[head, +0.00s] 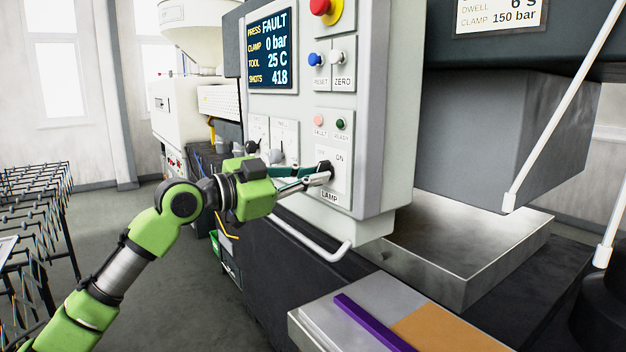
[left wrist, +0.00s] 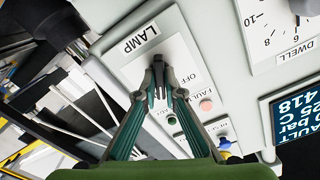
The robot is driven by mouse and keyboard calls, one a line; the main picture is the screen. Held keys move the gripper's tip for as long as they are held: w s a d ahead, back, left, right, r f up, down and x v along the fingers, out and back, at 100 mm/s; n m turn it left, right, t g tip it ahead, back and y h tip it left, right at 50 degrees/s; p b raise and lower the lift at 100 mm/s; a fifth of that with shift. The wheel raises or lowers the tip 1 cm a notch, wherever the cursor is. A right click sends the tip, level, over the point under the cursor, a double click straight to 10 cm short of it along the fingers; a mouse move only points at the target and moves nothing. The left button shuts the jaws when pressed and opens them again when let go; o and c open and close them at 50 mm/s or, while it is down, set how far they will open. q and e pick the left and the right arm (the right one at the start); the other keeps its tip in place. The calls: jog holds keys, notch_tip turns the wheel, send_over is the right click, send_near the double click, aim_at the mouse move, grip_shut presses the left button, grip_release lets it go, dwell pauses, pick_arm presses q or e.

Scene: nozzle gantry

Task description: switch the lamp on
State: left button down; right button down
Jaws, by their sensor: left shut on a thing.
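The lamp switch is a small dark knob (head: 326,166) on a white plate (head: 342,184) marked LAMP, low on the grey control panel. ON shows to the right of the knob; OFF shows on the plate in the left wrist view. My left gripper (head: 318,177) reaches in from the left, with its fingertips shut on the knob. In the left wrist view the fingertips (left wrist: 158,68) meet over the knob and mostly hide it. I cannot tell which way the knob points. My right gripper is not in view.
Above the lamp plate are FAULT and READY lights (head: 340,124), a blue reset button (head: 315,59) and a red emergency button (head: 320,6). Other dials (head: 284,140) sit left of the switch. A rail (head: 315,238) runs below the panel. The screen (head: 272,48) reads FAULT.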

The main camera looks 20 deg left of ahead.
pick_arm(q)
jog(key=shift+f+m, duration=0.1)
jog(key=shift+m, duration=0.2)
jog(key=c, duration=2.1)
grip_release()
jog(key=shift+w+d, duration=0.1)
jog(key=shift+w, duration=0.05)
jog(key=shift+c, duration=0.2)
jog(key=v, duration=1.2)
